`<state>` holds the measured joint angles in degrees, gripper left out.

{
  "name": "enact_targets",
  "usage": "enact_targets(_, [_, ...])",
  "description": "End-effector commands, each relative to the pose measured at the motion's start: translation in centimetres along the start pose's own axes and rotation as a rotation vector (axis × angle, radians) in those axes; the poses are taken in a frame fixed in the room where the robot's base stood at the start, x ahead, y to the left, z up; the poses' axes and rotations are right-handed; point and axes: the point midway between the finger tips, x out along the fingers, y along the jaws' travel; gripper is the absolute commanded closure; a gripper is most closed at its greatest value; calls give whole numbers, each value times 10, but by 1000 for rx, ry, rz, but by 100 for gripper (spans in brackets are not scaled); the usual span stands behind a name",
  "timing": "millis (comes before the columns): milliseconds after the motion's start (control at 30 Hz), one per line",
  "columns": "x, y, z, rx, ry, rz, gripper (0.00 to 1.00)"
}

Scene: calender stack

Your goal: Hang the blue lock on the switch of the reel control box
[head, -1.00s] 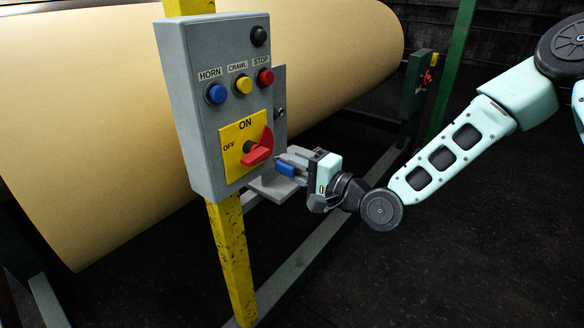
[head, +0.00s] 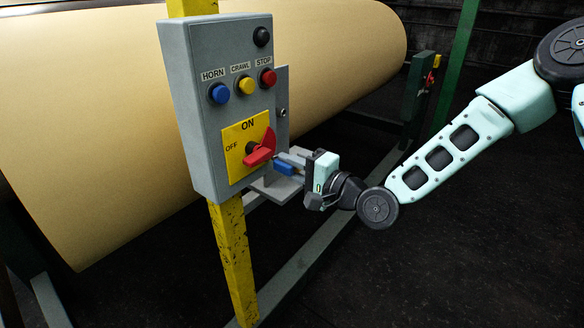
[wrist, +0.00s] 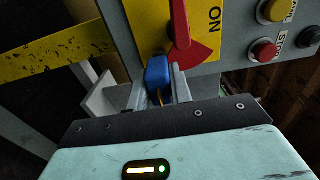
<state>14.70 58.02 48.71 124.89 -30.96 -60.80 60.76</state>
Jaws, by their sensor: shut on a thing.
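The reel control box (head: 203,130) is a grey box on a yellow post. Its red switch (head: 262,151) sits on a yellow ON/OFF plate low on the front; the switch (wrist: 180,25) also shows at the top of the wrist view. My gripper (head: 288,160) is just right of the switch, at the box's lower right edge, shut on the blue lock (head: 285,169). In the wrist view the lock (wrist: 157,73) sits between the two fingers, close under the red switch. The lock's shackle is not clear, and I cannot tell whether it touches the switch.
A small grey shelf (head: 277,188) juts out just below the gripper. Blue, yellow and red buttons (head: 245,86) and a black knob (head: 261,37) are above the switch. A large tan paper roll (head: 100,130) lies behind the box. The floor at right is clear.

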Motion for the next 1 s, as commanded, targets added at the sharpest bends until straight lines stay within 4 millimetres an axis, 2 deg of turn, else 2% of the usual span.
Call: enact_targets(1000, [21,0,0,1,0,-1,100])
